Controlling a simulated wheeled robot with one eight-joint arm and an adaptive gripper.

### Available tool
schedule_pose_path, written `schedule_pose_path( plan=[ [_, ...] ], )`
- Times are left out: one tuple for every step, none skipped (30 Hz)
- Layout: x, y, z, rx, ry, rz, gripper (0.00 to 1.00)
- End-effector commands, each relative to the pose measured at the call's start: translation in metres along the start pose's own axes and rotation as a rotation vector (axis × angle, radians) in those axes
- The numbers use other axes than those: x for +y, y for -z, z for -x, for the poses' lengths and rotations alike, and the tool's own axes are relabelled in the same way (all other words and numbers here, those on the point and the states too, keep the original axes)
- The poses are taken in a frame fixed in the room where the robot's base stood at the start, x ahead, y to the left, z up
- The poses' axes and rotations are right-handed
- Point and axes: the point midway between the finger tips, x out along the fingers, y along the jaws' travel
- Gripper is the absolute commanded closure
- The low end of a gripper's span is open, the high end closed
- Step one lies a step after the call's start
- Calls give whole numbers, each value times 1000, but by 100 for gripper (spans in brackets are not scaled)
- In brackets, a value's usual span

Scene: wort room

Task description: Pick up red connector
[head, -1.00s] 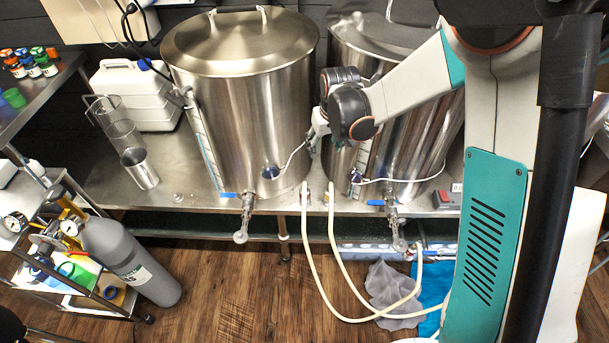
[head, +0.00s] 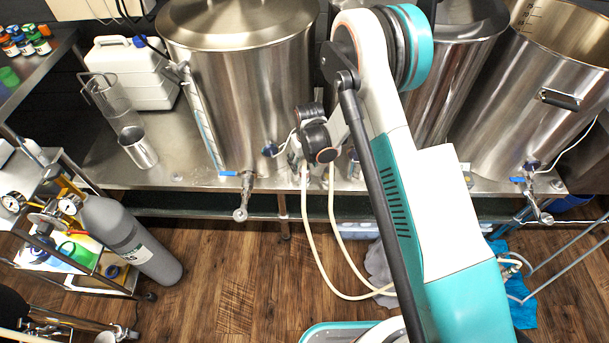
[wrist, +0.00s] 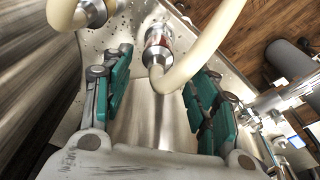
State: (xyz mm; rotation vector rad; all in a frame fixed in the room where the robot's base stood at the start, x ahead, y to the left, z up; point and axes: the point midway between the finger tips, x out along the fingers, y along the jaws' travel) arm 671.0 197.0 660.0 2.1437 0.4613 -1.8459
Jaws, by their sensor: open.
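The red connector (wrist: 158,40) shows in the wrist view as a metal fitting with a dark red band and a cream hose (wrist: 195,60) curving away from it. It lies ahead of my gripper (wrist: 163,75), near the gap between the fingertips. The teal finger pads stand wide apart with nothing clamped between them. A second metal fitting (wrist: 92,12) with its own hose is outside the fingers at upper left. In the head view my gripper (head: 298,162) is low between two steel kettles, at the hose tops, and hides the connector.
The left steel kettle (head: 240,90) stands close beside my gripper, with a blue-handled valve (head: 243,195) below. A grey gas cylinder (head: 130,240) stands at lower left.

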Motion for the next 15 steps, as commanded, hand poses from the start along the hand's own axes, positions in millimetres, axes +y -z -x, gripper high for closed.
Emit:
schedule_pose_path(
  plan=[
    [0, 0, -10, 0, 0, 0, 46],
    [0, 0, -14, 0, 0, 0, 46],
    [0, 0, -18, 0, 0, 0, 46],
    [0, 0, -20, 0, 0, 0, 46],
    [0, 0, -21, 0, 0, 0, 46],
    [0, 0, -23, 0, 0, 0, 46],
    [0, 0, -24, 0, 0, 0, 46],
    [0, 0, -24, 0, 0, 0, 46],
    [0, 0, -26, 0, 0, 0, 46],
    [1, 0, -28, 0, 0, 0, 46],
    [1, 0, -30, 0, 0, 0, 46],
    [1, -1, -34, 0, 0, -1, 46],
    [2, -1, -37, 0, 0, -1, 46],
    [2, -2, -42, 0, 0, -1, 46],
    [3, -2, -47, 0, 0, -1, 46]
  ],
)
